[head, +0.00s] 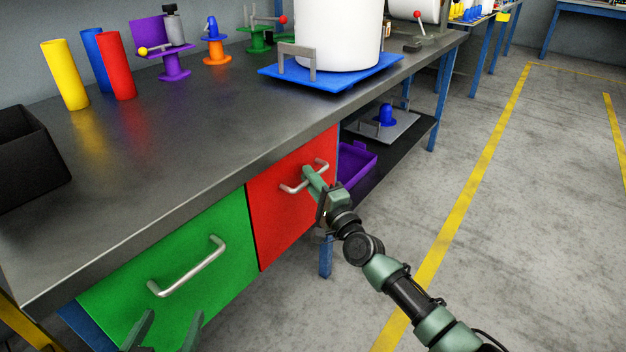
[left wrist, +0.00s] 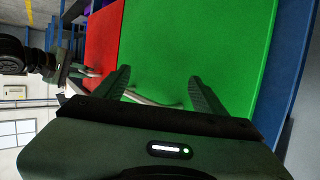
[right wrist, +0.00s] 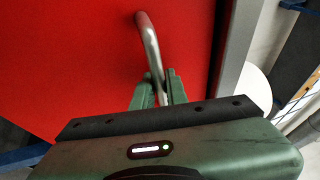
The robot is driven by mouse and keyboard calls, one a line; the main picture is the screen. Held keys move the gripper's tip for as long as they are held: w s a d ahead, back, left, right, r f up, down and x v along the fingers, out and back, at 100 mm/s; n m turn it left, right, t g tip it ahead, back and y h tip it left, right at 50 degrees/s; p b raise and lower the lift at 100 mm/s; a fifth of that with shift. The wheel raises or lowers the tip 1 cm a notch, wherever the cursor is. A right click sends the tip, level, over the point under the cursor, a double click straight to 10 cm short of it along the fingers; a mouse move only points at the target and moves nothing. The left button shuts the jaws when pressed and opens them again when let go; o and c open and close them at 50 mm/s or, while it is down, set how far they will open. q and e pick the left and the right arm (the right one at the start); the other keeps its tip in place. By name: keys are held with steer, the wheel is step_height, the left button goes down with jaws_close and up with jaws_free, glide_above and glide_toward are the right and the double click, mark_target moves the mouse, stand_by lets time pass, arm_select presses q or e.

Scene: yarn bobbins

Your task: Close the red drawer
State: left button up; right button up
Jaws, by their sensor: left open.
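The red drawer (head: 285,220) has a flat red front with a silver bar handle (head: 291,190). Its front looks about level with the green drawer beside it, with no clear gap showing. My right gripper (head: 309,177) is at this handle, and in the right wrist view its fingers (right wrist: 158,90) are closed around the bar, in front of the red front (right wrist: 80,60). My left gripper (head: 168,330) is low in front of the green drawer (head: 130,290). In the left wrist view it is open and empty, fingers pointing toward the green front (left wrist: 200,50).
The green drawer has its own silver handle (head: 190,268). The workbench (head: 190,140) above holds a black bin (head: 28,155), coloured cylinders and a blue tray (head: 335,82). A purple tray (head: 357,165) lies on the lower shelf right of the red drawer. The floor at right is clear.

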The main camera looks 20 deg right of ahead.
steer(key=shift+a, duration=0.1)
stand_by(0.3)
steer(key=shift+s, duration=0.2)
arm_select(q)
steer(key=s+a+f+g+y+p, duration=0.1)
steer(key=s+f+g, duration=0.2)
steer(key=f, duration=0.2)
steer(key=shift+s+a+f+g, duration=0.2)
steer(key=shift+a+f+g, duration=0.1)
steer(key=shift+a, duration=0.1)
arm_select(e)
steer(key=v, duration=0.7)
steer(key=shift+s, duration=0.2)
arm_select(q)
steer(key=shift+r, duration=0.1)
